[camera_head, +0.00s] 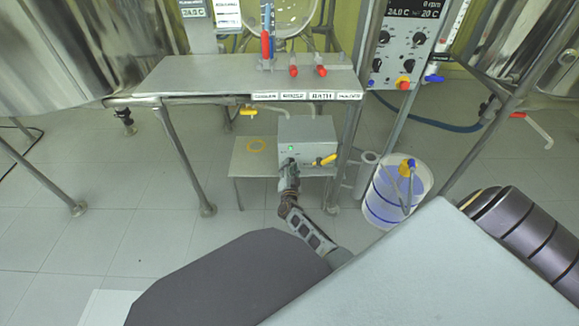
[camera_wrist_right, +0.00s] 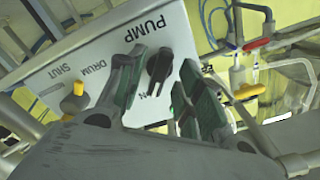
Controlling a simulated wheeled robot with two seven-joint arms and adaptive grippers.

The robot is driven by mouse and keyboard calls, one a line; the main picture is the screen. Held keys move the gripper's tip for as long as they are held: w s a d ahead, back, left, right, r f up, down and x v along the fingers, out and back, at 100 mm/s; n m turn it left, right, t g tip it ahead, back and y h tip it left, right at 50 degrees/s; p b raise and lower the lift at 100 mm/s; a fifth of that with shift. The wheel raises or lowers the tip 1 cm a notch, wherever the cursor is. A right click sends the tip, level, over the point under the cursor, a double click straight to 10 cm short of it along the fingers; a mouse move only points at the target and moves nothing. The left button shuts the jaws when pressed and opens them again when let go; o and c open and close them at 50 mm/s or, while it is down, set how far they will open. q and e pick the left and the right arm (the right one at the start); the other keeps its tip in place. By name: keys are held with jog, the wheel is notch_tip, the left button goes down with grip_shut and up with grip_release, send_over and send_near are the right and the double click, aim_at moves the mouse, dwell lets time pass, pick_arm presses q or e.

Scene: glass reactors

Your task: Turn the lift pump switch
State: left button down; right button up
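The pump box (camera_head: 306,132) is a grey box on a low shelf under the bench, with a small green light on its front. In the right wrist view its panel (camera_wrist_right: 108,52) reads PUMP, and a black switch knob (camera_wrist_right: 159,66) sits below that word. My right gripper (camera_head: 288,163) is at the box's front, toward its left side. In the wrist view its two green-padded fingers are apart, one on each side of the knob. I cannot tell whether either pad touches it. The knob is hidden in the head view. My left gripper is not in view.
A yellow-handled valve (camera_head: 326,159) projects just right of my gripper. A bucket of blue liquid (camera_head: 382,196) stands on the floor to the right. The steel bench (camera_head: 200,78) and its legs frame the box.

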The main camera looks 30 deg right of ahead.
jog(key=shift+v, duration=3)
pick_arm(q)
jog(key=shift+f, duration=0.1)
